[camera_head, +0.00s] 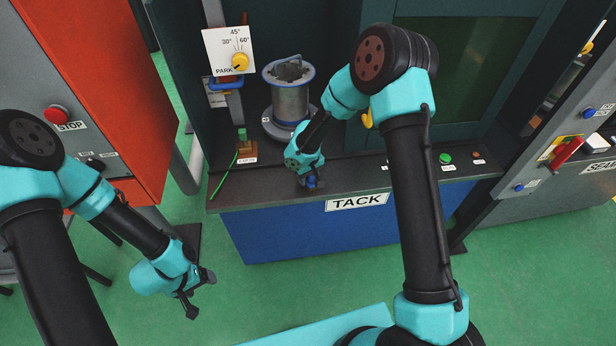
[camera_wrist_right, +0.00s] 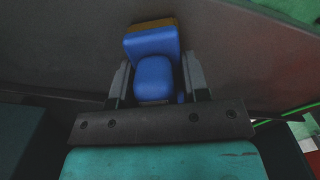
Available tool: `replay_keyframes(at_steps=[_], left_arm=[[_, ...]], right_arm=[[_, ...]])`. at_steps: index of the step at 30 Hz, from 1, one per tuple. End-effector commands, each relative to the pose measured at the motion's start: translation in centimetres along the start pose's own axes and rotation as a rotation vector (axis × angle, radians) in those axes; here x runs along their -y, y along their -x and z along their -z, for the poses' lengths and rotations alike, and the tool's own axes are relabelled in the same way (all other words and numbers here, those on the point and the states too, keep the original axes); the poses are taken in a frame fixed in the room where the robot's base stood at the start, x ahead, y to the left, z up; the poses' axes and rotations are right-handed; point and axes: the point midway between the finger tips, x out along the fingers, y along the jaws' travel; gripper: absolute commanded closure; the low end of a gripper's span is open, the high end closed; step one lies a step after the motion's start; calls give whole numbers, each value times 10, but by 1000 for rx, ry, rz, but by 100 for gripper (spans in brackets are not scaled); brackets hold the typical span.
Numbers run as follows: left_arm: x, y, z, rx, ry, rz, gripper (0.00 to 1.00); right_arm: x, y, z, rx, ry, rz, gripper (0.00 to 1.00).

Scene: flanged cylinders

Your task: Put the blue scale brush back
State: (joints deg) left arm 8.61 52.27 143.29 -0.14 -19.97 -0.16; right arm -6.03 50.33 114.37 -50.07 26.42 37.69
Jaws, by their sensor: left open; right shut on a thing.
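The blue scale brush (camera_wrist_right: 153,66) is between the fingers of my right gripper (camera_wrist_right: 155,85) in the right wrist view. It has a blue body with a brown strip along its far edge. In the head view my right gripper (camera_head: 311,183) is low over the front of the dark bench top, left of the TACK label, and only a bit of blue shows at its tips. I cannot tell whether the brush touches the bench. My left gripper (camera_head: 198,296) is open and empty, over the green floor left of the bench.
A grey flanged cylinder (camera_head: 290,103) stands on the bench behind my right gripper. A dial sign (camera_head: 229,51) is on a post at the left. A small brown block with a green top (camera_head: 244,146) and a green cable stand at the bench's left. Buttons (camera_head: 445,158) line the right front.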

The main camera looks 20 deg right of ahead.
Motion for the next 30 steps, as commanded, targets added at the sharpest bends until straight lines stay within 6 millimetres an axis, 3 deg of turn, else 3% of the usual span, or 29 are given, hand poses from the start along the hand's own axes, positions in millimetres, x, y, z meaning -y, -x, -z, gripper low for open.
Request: replay_keyframes(at_steps=[13,14,15,21,30], left_arm=[[0,0,0,0,0,0,23],[0,0,0,0,0,0,23],[0,0,0,0,0,0,23],[0,0,0,0,0,0,23],[0,0,0,0,0,0,23]], right_arm=[[0,-5,0,0,-1,0,88],[0,-5,0,-1,-1,0,55],[0,-5,0,-1,-1,0,51],[0,-5,0,-1,-1,0,32],[0,-3,0,-1,-1,0,32]])
